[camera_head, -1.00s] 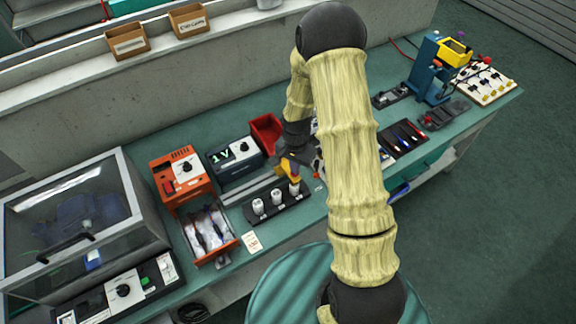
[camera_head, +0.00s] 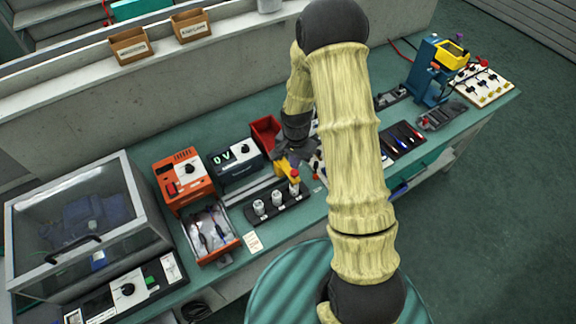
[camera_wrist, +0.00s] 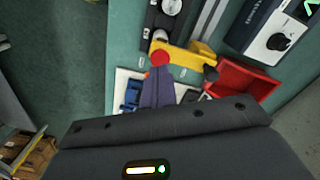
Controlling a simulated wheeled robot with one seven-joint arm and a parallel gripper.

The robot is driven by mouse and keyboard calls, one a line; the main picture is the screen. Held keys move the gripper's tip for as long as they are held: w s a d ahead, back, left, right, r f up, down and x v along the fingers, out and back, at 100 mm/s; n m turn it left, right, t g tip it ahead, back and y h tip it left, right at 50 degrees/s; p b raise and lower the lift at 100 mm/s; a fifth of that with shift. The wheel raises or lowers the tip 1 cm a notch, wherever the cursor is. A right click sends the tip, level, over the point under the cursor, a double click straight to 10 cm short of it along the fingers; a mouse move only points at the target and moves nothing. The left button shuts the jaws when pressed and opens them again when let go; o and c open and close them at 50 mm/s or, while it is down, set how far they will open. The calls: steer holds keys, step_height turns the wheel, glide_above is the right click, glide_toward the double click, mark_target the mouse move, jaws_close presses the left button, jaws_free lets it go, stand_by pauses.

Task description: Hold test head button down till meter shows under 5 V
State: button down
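A black rack (camera_head: 267,212) with white cylinders stands in front of the meter. A red bin (camera_head: 264,129) is behind. A clear-lidded case (camera_head: 20,215) fills the far left.

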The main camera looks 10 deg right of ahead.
steer(key=shift+r+p, duration=0.85)
steer(key=shift+r, duration=0.6)
steer(key=shift+r, duration=0.25)
steer(key=s+r+n+t+b, duration=0.2)
steer(key=s+r+n+b, duration=0.2)
steer(key=s+r+n, duration=0.4)
steer(key=s+r, duration=0.6)
steer(key=shift+s+t, duration=0.25)
steer(key=shift+t, duration=0.05)
